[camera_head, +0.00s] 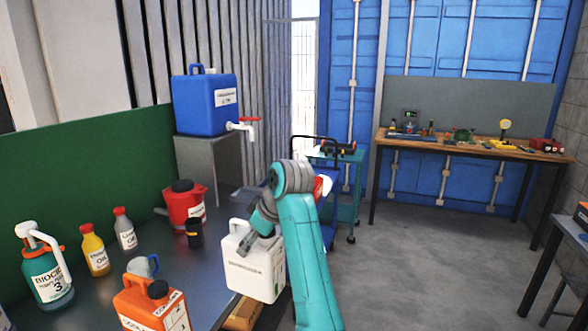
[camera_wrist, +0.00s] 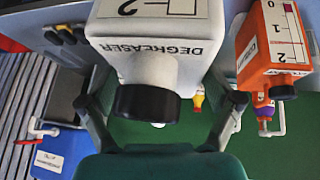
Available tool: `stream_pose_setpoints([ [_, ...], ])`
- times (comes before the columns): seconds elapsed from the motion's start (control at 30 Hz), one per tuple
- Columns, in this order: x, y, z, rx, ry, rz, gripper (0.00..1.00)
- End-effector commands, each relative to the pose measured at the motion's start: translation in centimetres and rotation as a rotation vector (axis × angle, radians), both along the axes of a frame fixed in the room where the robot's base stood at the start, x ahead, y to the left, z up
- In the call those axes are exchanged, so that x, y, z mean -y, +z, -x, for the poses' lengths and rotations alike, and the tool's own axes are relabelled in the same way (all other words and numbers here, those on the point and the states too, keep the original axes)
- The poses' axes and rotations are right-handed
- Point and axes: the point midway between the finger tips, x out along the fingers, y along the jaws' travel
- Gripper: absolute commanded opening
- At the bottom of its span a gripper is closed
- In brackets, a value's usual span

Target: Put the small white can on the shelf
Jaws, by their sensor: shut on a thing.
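The small white can (camera_head: 250,270), marked DEGREASER, is at the right edge of the dark workbench (camera_head: 95,300) in the head view. My gripper (camera_head: 247,243) is shut on it near its top. In the wrist view the white can (camera_wrist: 160,60), with its black cap, lies between my two fingers (camera_wrist: 165,110). I cannot tell whether its base touches anything, as my arm hides part of its right side. No shelf can be clearly made out.
An orange can (camera_head: 153,303), bottles and a red jug (camera_head: 185,204) stand on the workbench. A blue canister (camera_head: 205,105) sits on a grey stand (camera_head: 205,165). A teal trolley (camera_head: 352,160) stands behind my arm. A brown box (camera_head: 243,315) is low beside the bench.

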Motion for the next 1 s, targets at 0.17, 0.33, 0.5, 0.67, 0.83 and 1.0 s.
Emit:
stream_pose_setpoints([
  [0.17, 1.2, -1.9, 1.0, 0.002, -0.046, -0.001, 0.20],
  [0.33, 3.1, -5.2, 2.6, -0.001, -0.123, 0.000, 0.20],
  [0.5, 5.3, -9.0, 4.5, 0.000, -0.217, 0.000, 0.20],
  [0.67, 7.5, -12.7, 6.4, -0.001, -0.307, 0.000, 0.20],
  [0.83, 9.9, -16.7, 8.4, -0.002, -0.407, 0.001, 0.20],
  [1.0, 12.3, -20.7, 10.4, -0.002, -0.507, 0.001, 0.20],
])
